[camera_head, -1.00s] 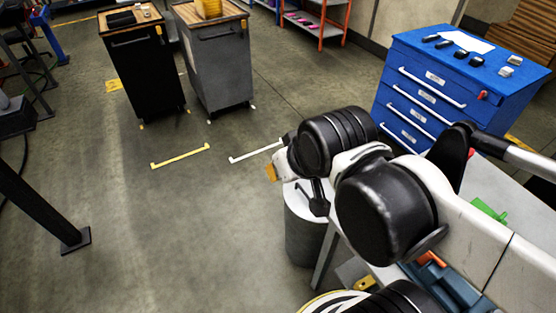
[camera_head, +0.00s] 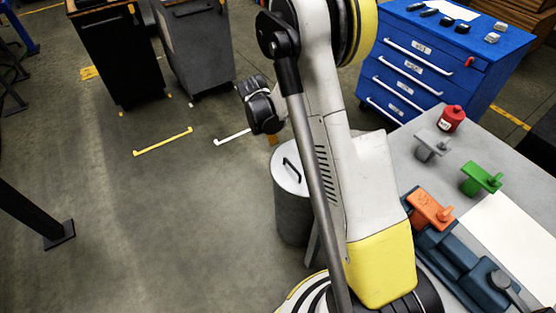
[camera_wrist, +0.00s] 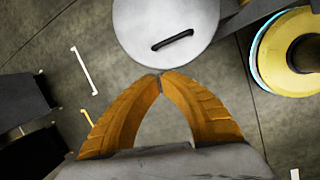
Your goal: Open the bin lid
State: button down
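The bin (camera_head: 292,218) is a grey cylinder standing on the floor left of the workbench. Its round pale lid (camera_head: 281,160) lies on top, with a black bar handle (camera_head: 292,169). In the wrist view the lid (camera_wrist: 150,22) is at the top centre, with its handle (camera_wrist: 172,40) slanting across it. My gripper (camera_wrist: 160,77) has two orange fingers whose tips meet with nothing between them. The tips appear just at the lid's lower edge in that picture, short of the handle; the height gap is unclear. In the head view only a bit of orange finger (camera_head: 272,139) shows; my arm hides the rest.
The grey workbench (camera_head: 400,150) right of the bin holds a red can (camera_head: 451,118), grey, green (camera_head: 481,178) and orange (camera_head: 430,208) pieces and a blue fixture. A blue drawer cabinet (camera_head: 440,60) stands behind. The floor left of the bin is clear.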

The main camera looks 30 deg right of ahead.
aim_at(286, 170)
jog(key=d+f+n+b, duration=0.1)
jog(key=f, duration=0.5)
jog(key=d+f+b, duration=0.2)
jog(key=f, duration=0.5)
jog(key=d+f+n+g+b, duration=0.1)
jog(key=d+f+b, duration=0.1)
jog(key=f, duration=0.4)
jog(key=shift+w+d+f+n, duration=0.15)
jog(key=shift+f+n, duration=0.1)
jog(key=shift+n, duration=0.05)
jog(key=shift+r, duration=0.15)
